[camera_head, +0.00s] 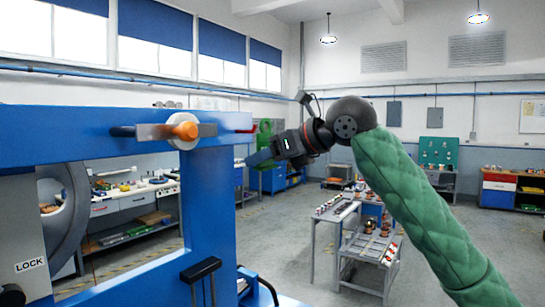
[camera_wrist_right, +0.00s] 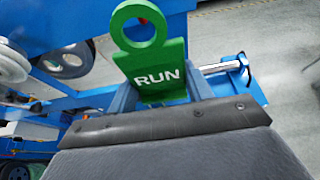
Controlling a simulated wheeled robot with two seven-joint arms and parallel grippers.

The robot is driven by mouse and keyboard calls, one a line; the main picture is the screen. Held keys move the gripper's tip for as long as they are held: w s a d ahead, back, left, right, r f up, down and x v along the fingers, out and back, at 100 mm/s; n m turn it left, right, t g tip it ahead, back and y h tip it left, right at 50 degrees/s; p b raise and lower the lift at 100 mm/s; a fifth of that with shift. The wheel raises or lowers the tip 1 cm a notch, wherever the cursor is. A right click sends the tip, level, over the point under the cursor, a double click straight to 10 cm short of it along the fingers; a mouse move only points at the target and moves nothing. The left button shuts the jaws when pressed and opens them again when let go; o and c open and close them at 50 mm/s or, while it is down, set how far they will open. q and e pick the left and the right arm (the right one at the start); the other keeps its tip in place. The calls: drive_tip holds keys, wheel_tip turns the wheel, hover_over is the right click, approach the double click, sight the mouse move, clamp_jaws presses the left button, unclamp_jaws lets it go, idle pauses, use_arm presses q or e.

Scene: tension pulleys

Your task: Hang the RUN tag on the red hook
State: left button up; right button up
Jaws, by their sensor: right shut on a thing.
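The green RUN tag (camera_wrist_right: 160,68) fills the upper middle of the right wrist view, its ring end pointing away from my gripper and its white lettering facing the camera. My right gripper (camera_wrist_right: 160,98) is shut on the tag's lower end. In the head view the tag (camera_head: 263,136) stands upright above my right gripper (camera_head: 259,158), just right of the blue frame. The red hook (camera_head: 244,130) shows as a small red piece on the frame's upper right end, close left of the tag. Whether tag and hook touch, I cannot tell. The left gripper is not in view.
The blue frame (camera_head: 80,136) stands at the left, with a lever and round knob (camera_head: 185,131) on its top beam. A grey pulley wheel (camera_head: 66,215) and a LOCK label (camera_head: 30,265) are below. A grey cart (camera_head: 372,243) stands farther back; the floor between is open.

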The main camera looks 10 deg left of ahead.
drive_tip(key=shift+w+a, duration=0.15)
drive_tip(key=shift+a, duration=0.25)
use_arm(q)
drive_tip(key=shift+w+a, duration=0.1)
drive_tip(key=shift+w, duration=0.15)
use_arm(e)
drive_tip(key=shift+x, duration=2.5)
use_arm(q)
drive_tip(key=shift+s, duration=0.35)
use_arm(e)
drive_tip(key=shift+a+r, duration=0.1)
drive_tip(key=shift+r, duration=0.05)
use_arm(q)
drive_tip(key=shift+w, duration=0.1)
use_arm(e)
drive_tip(key=o, duration=1.1)
drive_tip(key=shift+c, duration=0.2)
